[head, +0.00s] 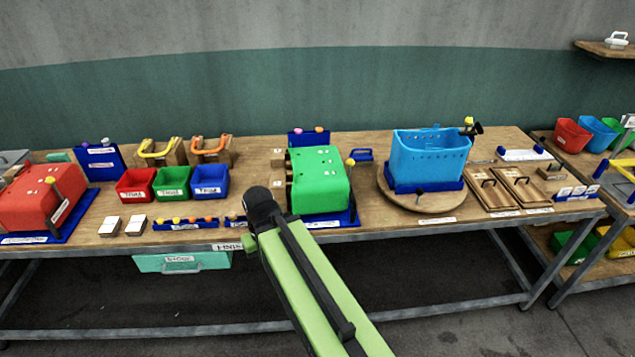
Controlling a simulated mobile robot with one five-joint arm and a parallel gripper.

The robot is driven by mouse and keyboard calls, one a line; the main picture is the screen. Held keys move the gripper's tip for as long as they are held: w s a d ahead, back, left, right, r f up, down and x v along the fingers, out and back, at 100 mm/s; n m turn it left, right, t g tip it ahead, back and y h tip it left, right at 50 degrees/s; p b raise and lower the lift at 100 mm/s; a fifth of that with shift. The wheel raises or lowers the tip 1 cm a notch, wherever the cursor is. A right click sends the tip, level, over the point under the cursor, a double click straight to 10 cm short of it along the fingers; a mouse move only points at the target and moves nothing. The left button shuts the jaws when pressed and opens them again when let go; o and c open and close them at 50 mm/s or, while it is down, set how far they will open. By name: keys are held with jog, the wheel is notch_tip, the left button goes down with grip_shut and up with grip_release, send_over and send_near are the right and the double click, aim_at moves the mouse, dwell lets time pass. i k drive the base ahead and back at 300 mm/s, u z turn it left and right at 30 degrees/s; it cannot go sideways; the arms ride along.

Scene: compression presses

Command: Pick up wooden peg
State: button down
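I cannot pick out a wooden peg for certain at this size. Small wooden pieces (278,160) show at the left side of the green press (318,180) in the head view, but their shape is unclear. A low blue rack (186,224) near the bench's front edge holds several small pieces with coloured tops. My green arm reaches up from the bottom, its dark joint in front of the bench just left of the green press. My gripper's fingers do not show, and the arm hides part of the bench edge.
A red press (40,197) stands at left on the wooden bench (400,228). Red (136,185), green (172,183) and blue (210,181) bins sit mid-left. A large blue container (430,158) stands on a round wooden base (420,200). Wooden boards (525,187) lie at right.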

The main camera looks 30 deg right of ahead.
aim_at(232, 216)
jog(key=u, duration=0.55)
jog(key=i, duration=0.95)
jog(key=u, duration=1.1)
